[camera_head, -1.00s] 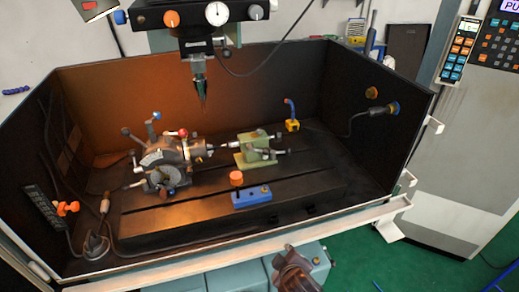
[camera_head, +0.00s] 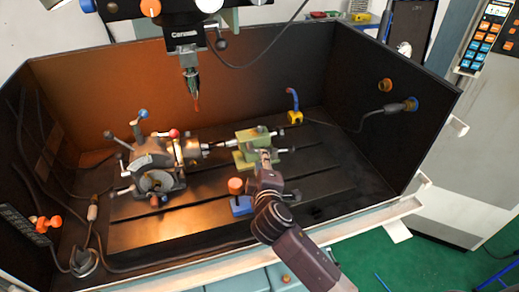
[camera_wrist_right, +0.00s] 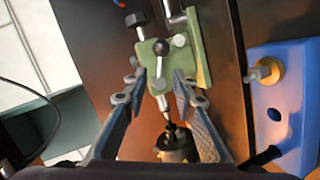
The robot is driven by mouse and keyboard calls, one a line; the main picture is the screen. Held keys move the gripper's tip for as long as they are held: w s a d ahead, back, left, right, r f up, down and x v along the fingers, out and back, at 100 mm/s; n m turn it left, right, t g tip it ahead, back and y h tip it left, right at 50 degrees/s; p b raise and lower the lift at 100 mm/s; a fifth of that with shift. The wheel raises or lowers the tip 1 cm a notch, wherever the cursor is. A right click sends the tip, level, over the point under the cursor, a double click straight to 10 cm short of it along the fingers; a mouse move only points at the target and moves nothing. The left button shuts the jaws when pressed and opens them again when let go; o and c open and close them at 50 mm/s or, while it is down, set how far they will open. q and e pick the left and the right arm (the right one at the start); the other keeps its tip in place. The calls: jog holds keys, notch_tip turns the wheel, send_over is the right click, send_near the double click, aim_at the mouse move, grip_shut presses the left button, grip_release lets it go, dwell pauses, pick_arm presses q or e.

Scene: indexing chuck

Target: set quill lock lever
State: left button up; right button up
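The green tailstock (camera_head: 252,143) stands on the slotted machine table, right of the indexing chuck (camera_head: 155,165). In the right wrist view the green tailstock (camera_wrist_right: 192,52) carries several metal levers and knobs. A short lever with a round knob (camera_wrist_right: 160,47) sits on its near end; I cannot tell for certain which lever is the quill lock. My right gripper (camera_head: 265,158) reaches the tailstock's near side. In the wrist view its fingers (camera_wrist_right: 160,82) are open, spread either side of the tailstock's narrow end and quill. Whether they touch is unclear. My left gripper is out of view.
A blue block (camera_head: 240,207) with an orange knob lies close left of my right arm. The mill spindle with its pointed tool (camera_head: 194,90) hangs above the table. Dark enclosure walls (camera_head: 390,95) surround the table.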

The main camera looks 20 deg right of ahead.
jog(key=x, duration=0.6)
jog(key=shift+s+p, duration=0.1)
jog(key=shift+p, duration=0.25)
jog(key=shift+f, duration=0.1)
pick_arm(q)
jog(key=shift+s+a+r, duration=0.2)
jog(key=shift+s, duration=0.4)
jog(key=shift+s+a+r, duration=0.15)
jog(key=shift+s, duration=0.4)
pick_arm(e)
grip_shut()
